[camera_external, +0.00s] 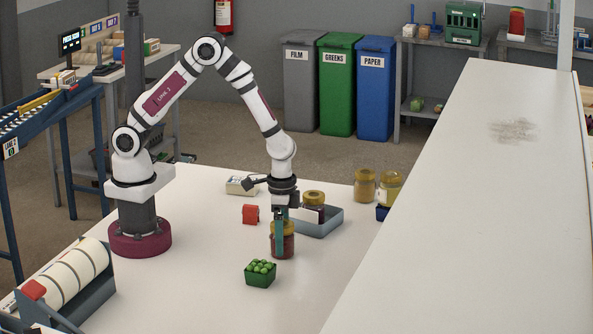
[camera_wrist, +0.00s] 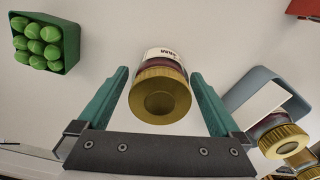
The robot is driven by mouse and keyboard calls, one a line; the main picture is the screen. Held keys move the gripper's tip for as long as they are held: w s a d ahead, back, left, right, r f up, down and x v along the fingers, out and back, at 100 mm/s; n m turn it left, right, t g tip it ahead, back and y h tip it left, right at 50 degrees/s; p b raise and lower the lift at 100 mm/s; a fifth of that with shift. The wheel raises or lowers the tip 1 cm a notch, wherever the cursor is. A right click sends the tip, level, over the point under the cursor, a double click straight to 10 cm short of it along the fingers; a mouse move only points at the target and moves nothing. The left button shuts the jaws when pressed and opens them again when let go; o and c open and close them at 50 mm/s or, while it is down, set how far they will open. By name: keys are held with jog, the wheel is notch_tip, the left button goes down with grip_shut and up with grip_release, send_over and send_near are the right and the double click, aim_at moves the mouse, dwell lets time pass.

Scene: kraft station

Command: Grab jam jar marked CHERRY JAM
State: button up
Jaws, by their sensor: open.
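A gold-lidded jar with dark red contents (camera_external: 288,246) stands upright on the white table. In the wrist view the jar (camera_wrist: 160,95) sits between my two teal fingers, with a gap on each side. Part of its white label shows, apparently the word JAM upside down; the flavour word is not readable. My gripper (camera_external: 281,234) points down around this jar, open, its fingers alongside the lid and upper body; it also shows in the wrist view (camera_wrist: 160,72). Another gold-lidded dark jar (camera_external: 314,199) is in the blue-grey tray (camera_external: 331,222), label unreadable.
A green punnet of green fruit (camera_external: 261,279) stands in front of the jar. A red object (camera_external: 250,214) and a white box (camera_external: 241,186) lie behind left. Two yellowish jars (camera_external: 365,187) (camera_external: 389,187) stand at the back right.

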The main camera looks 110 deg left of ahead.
grip_shut()
dwell(0.5)
jog(key=shift+r, duration=0.1)
